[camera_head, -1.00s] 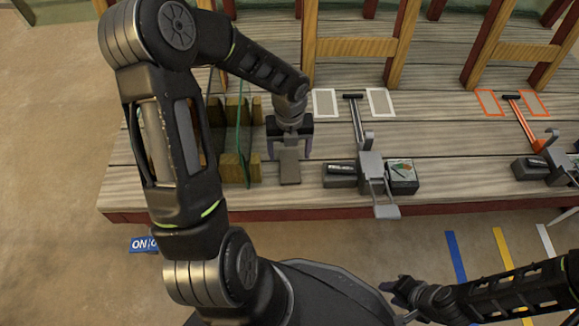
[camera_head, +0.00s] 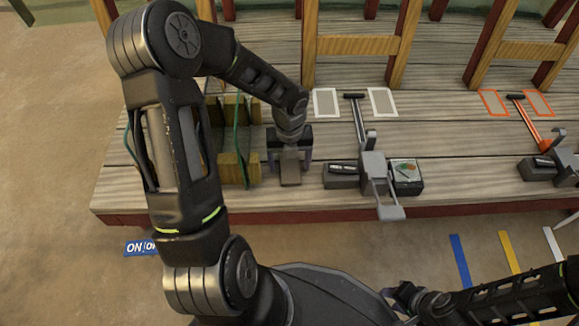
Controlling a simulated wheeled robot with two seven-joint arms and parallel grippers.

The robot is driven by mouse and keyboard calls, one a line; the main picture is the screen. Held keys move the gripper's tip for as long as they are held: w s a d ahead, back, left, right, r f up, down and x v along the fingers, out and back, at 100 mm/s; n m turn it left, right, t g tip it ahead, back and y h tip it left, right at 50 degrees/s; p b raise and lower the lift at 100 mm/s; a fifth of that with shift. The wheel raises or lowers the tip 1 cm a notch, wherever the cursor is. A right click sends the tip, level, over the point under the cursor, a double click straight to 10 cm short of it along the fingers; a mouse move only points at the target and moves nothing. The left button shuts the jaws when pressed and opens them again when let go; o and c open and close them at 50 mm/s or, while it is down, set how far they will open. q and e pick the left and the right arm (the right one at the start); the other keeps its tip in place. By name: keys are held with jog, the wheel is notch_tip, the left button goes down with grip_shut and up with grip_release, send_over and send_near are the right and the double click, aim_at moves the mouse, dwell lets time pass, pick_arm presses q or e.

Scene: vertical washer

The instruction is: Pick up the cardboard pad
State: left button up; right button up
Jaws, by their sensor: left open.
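My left gripper (camera_head: 290,162) points down over the wooden table, left of the white-framed marks. Its two fingers stand apart on either side of a small flat grey-brown piece (camera_head: 290,174), which looks like the cardboard pad. I cannot tell whether the fingers touch it. The wrist hides the pad's far part. My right gripper (camera_head: 402,297) is low at the bottom right, off the table's front edge and far from the pad; whether it is open is unclear.
Wooden blocks with a green cord (camera_head: 240,140) stand just left of my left gripper. A grey clamp device (camera_head: 376,178) with dark boxes is to its right, and a similar one (camera_head: 550,160) stands further right. The table's red front edge (camera_head: 330,215) is near.

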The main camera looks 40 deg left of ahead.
pick_arm(q)
jog(key=shift+c, duration=0.2)
jog(key=c, duration=1.4)
